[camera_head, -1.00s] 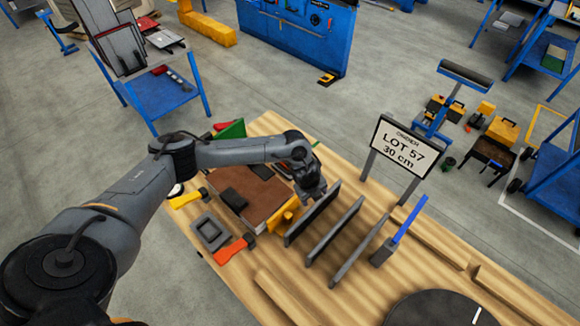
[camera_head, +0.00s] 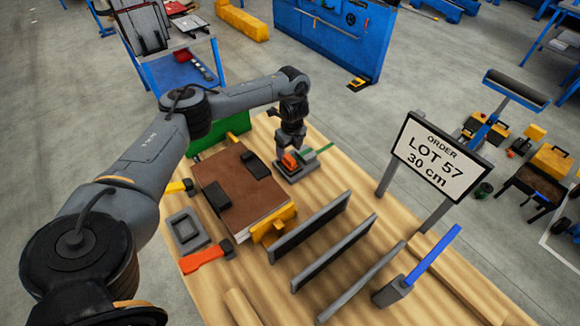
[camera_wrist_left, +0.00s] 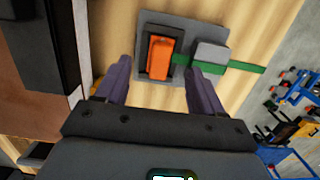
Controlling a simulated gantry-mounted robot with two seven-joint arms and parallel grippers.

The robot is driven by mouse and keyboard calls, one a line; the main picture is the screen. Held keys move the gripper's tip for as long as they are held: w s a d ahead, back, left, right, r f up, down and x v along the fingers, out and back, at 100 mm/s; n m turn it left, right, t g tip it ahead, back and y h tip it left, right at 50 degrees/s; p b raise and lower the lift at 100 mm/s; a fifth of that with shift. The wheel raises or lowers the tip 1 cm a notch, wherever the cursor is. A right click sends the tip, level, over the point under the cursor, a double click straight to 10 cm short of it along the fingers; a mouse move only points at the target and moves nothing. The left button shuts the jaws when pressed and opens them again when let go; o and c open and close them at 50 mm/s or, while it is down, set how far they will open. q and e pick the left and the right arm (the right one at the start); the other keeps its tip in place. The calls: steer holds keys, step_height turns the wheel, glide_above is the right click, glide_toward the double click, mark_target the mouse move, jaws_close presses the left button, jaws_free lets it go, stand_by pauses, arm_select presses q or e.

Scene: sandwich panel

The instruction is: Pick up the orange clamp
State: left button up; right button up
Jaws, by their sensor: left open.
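An orange block-like piece (camera_head: 289,160), which looks like the orange clamp, sits in a dark recess of a grey tray (camera_head: 297,173) on the far part of the wooden table. It also shows in the left wrist view (camera_wrist_left: 160,58). My left gripper (camera_head: 290,148) points down just above it, open and empty. In the left wrist view, the fingers (camera_wrist_left: 160,78) are spread wide, one towards each side of the orange piece, apart from it. Another orange tool with a dark end (camera_head: 205,257) lies at the table's left edge. My right gripper is not in view.
A grey block (camera_wrist_left: 210,54) and a green strip (camera_wrist_left: 232,64) lie right beside the orange piece. A brown-topped panel (camera_head: 235,195) with dark blocks and yellow clamps (camera_head: 270,227) lies left. Grey upright plates (camera_head: 310,228) and an order sign (camera_head: 440,160) stand nearby.

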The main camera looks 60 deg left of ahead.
mark_target(290, 158)
arm_select(q)
steer(key=shift+w+f, duration=0.1)
steer(key=shift+f, duration=0.3)
step_height(290, 158, down, 4)
steer(key=shift+d, duration=0.15)
steer(key=shift+f, duration=0.6)
steer(key=c, duration=1.2)
